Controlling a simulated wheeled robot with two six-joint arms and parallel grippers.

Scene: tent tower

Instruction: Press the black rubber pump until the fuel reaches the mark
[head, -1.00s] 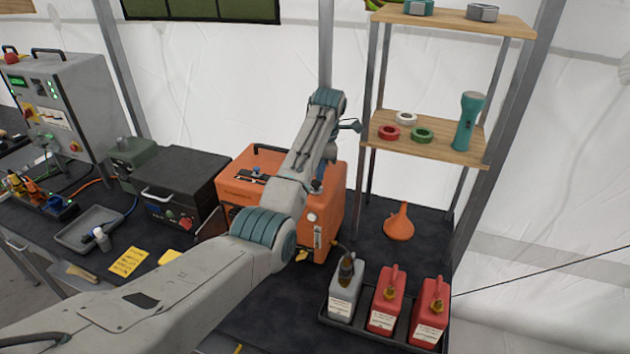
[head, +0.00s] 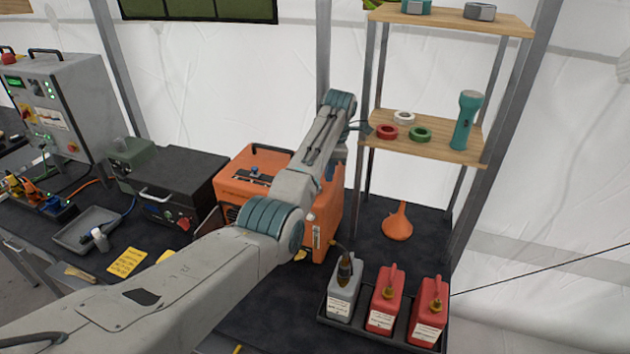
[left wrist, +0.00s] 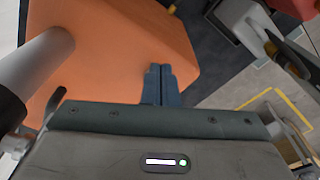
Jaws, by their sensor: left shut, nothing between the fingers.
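The black rubber pump (head: 345,271) sits upright on top of the grey fuel can (head: 343,302), with a thin dark hose toward the orange generator (head: 328,222). A pale upright gauge strip (head: 316,238) shows on the generator's side; its fuel level and mark are too small to read. My left gripper (head: 329,172) is over the generator, mostly hidden behind my arm, and apart from the pump. In the left wrist view its fingers (left wrist: 157,84) are shut and empty above the orange housing (left wrist: 120,50). A dark part, probably the pump (left wrist: 290,56), shows at upper right.
Two red cans (head: 385,308) (head: 429,318) stand beside the grey can in a black tray (head: 375,335). An orange funnel (head: 398,224) stands near the shelf rack (head: 440,138), which rises close to my forearm. Dark table shows around the funnel.

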